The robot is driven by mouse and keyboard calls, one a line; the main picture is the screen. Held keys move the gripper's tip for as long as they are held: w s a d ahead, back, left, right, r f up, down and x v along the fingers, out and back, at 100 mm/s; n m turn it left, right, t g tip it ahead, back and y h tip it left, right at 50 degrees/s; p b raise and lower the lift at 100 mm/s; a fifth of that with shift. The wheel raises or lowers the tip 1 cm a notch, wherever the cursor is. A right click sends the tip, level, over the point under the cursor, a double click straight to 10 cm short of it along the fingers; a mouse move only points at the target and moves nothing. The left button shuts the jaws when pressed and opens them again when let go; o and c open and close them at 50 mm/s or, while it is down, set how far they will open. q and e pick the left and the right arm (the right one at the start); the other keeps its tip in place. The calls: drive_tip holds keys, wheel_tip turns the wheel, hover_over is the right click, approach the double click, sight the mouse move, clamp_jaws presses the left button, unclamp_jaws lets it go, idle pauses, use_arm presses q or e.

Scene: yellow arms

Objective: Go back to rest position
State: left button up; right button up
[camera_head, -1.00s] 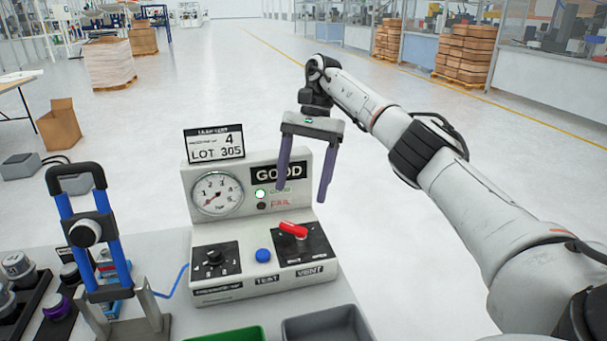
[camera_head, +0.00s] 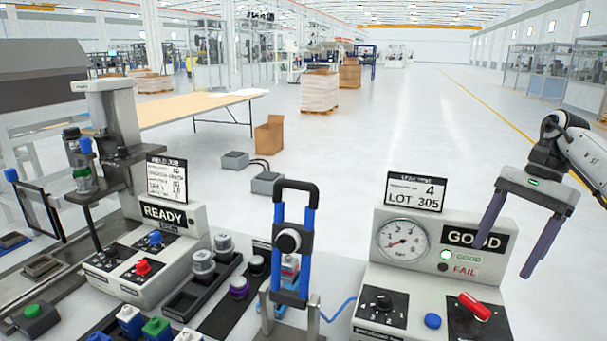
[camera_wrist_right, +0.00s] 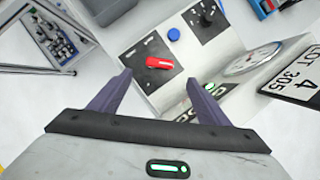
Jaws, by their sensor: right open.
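My right gripper (camera_head: 515,235) is open and empty, with its two purple fingers apart. It hangs at the right side of the leak test box (camera_head: 400,270), in front of or beside its GOOD panel. In the right wrist view the gripper (camera_wrist_right: 160,100) faces the box's red lever (camera_wrist_right: 160,63), with nothing between the fingers. The red lever (camera_head: 474,306) also shows in the head view, beside a blue button (camera_head: 432,320). The green GOOD lamp (camera_head: 446,254) is lit. My left gripper is not in view.
A blue-railed fixture (camera_head: 292,245) stands left of the test box. Further left are a READY weld station (camera_head: 160,235), dark trays with cylindrical parts (camera_head: 203,262), and coloured blocks (camera_head: 130,318). A wooden table (camera_head: 190,108) and a cardboard box (camera_head: 269,134) stand behind. The floor at centre right is clear.

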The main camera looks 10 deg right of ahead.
sight(476, 302)
drive_tip(key=x, duration=1)
drive_tip(key=shift+s+f, duration=0.1)
